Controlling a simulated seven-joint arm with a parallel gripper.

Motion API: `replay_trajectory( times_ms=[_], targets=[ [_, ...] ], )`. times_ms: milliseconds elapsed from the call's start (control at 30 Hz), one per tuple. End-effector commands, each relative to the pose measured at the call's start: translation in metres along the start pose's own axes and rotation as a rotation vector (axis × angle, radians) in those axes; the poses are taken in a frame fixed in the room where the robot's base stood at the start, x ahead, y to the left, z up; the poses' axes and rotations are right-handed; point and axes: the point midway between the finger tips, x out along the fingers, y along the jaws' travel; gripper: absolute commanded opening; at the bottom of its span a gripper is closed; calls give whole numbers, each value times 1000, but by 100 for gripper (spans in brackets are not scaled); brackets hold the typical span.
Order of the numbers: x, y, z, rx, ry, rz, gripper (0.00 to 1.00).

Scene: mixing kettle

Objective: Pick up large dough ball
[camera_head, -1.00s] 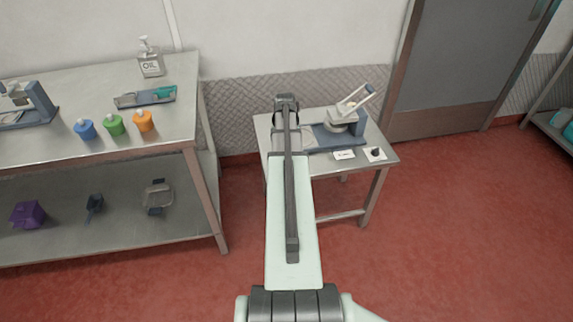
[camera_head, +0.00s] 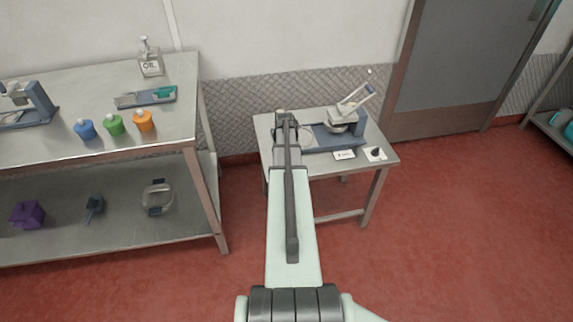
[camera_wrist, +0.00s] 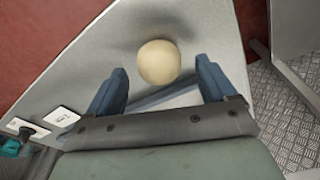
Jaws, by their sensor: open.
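The large dough ball (camera_wrist: 159,62) is a smooth, pale cream ball on the metal surface of the small table in the wrist view. My gripper (camera_wrist: 161,68) is open, with one blue-grey finger on each side of the ball. Gaps show between the ball and both fingers, and the gripper holds nothing. The wrist view does not clearly show how far the fingertips are above the table. In the head view my arm hides most of the gripper, and the ball is not clearly seen there.
A steel workbench (camera_head: 60,156) stands at the left with several coloured bottles and an oil dispenser (camera_head: 150,62).

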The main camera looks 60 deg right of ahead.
Motion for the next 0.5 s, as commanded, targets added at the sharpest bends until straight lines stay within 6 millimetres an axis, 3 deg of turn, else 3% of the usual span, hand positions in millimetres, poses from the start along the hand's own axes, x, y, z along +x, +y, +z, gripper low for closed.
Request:
replay_trajectory(
  times_ms=[133, 400, 500],
  targets=[
    [16, 0, 0, 0, -1, 0, 84],
    [18, 0, 0, 0, 0, 0, 84],
    [18, 0, 0, 0, 0, 0, 75]
  ],
)
